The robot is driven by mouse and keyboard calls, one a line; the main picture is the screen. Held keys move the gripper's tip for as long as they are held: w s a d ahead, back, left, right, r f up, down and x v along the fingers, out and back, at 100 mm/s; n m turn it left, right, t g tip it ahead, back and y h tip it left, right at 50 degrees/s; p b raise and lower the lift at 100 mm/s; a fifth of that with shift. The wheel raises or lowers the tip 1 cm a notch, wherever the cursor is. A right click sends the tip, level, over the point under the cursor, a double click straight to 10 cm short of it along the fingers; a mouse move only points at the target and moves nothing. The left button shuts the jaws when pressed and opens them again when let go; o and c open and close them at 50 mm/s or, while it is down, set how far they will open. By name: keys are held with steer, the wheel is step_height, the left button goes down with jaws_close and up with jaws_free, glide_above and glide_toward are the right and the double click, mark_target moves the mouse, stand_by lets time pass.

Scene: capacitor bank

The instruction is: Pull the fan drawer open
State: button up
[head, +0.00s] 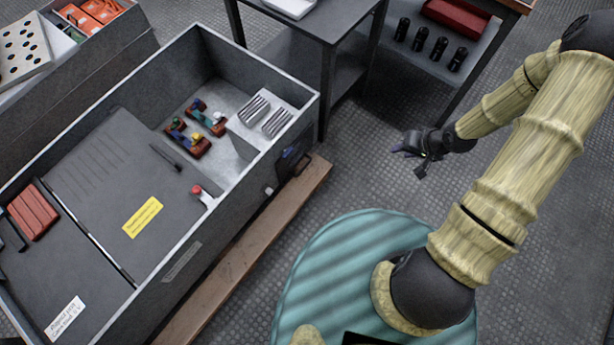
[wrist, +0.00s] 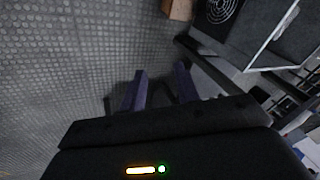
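The fan drawer's front appears as a dark panel with a round, light-ringed fan grille (wrist: 220,10) at the top of the wrist view, partly cut off by the frame. In the head view a small dark, bluish panel (head: 291,153) on the right end of the grey cabinet (head: 183,262) is probably the same front, seen steeply from above. How far the drawer stands out cannot be told. My gripper (head: 413,150) hangs over the floor, right of that end and clear of it. In the wrist view its two purple fingers (wrist: 160,90) are apart with nothing between them.
A wooden plank (head: 245,248) runs along the cabinet's base. A dark table (head: 318,20) stands behind the cabinet's end, and a shelf with black cylinders (head: 440,48) is at the back right. Open patterned floor lies between the cabinet end and my arm.

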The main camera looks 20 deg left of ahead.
steer(key=s+a+f+m+t+y+b, duration=0.1)
steer(key=a+f+y+b, duration=0.2)
steer(key=f+b, duration=0.4)
steer(key=s+a+f+m+t+y+b, duration=0.1)
steer(key=a+f+b, duration=0.4)
steer(key=f, duration=0.9)
steer(key=s+a+f+m+t+y+b, duration=0.1)
steer(key=a+f+y+b, duration=0.4)
steer(key=f+b, duration=0.5)
steer(key=shift+s+f+m+t+y, duration=0.3)
steer(key=shift+s+m+y, duration=0.25)
steer(key=shift+m, duration=0.45)
steer(key=shift+w+a, duration=0.1)
steer(key=b, duration=0.6)
glide_toward(307, 174)
steer(key=w+a, duration=0.1)
steer(key=a, duration=0.1)
steer(key=w+a+r, duration=0.1)
steer(key=a, duration=0.2)
steer(key=w+a+r, duration=0.1)
steer(key=a, duration=0.2)
steer(key=shift+w, duration=0.3)
steer(key=shift+w+a, duration=0.25)
steer(key=shift+a, duration=0.2)
